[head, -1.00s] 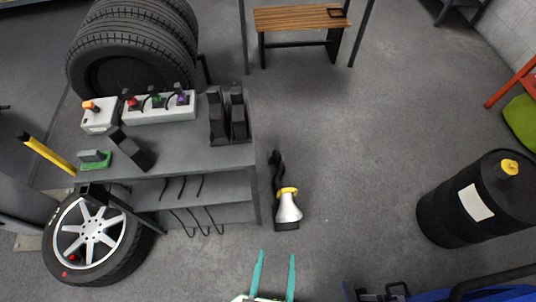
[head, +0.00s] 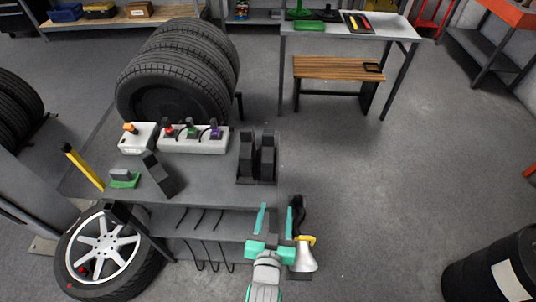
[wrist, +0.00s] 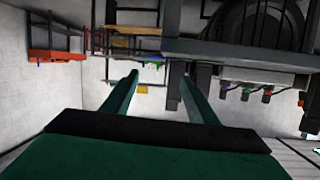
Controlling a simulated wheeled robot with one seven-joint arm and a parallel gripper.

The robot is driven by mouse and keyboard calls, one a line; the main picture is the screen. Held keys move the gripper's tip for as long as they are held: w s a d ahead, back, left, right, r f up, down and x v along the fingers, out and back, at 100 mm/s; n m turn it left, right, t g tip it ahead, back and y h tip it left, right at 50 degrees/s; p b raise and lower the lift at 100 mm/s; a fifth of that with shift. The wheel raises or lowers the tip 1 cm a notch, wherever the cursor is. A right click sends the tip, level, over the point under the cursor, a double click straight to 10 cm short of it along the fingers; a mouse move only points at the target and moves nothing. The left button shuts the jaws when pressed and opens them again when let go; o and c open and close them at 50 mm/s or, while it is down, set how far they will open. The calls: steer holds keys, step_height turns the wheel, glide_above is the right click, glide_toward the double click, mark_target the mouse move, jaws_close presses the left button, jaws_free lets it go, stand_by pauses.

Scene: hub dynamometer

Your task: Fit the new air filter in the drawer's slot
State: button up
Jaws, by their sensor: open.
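My gripper (head: 276,212) is open and empty, its two teal fingers apart. In the head view it is in front of the right end of the grey bench. The wrist view shows the fingers (wrist: 159,78) spread with nothing between them. I cannot pick out an air filter or a drawer slot for certain in either view. A green tray-like thing (head: 309,26) and dark items lie on the far table (head: 345,30), too small to identify.
The grey bench (head: 205,185) holds switch boxes (head: 193,141) and two black upright pieces (head: 257,155). Stacked tires (head: 180,75) stand behind it. A silver-and-yellow lamp-like object (head: 306,254) is right of my gripper. A black drum (head: 495,265) stands at lower right. Open floor lies between.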

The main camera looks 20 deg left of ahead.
steer(key=n+y, duration=0.1)
steer(key=n, duration=0.1)
glide_toward(268, 145)
steer(key=shift+w+d+f+g, duration=0.1)
steer(key=shift+f+g, duration=0.05)
steer(key=shift+f, duration=0.3)
steer(key=shift+w+d+f+g, duration=0.1)
steer(key=shift+f+g, duration=0.05)
steer(key=shift+f, duration=0.25)
steer(key=x, duration=1)
steer(key=shift+w+a, duration=0.25)
steer(key=shift+w, duration=0.05)
steer(key=shift+c, duration=0.7)
jaws_close()
steer(key=shift+r, duration=0.1)
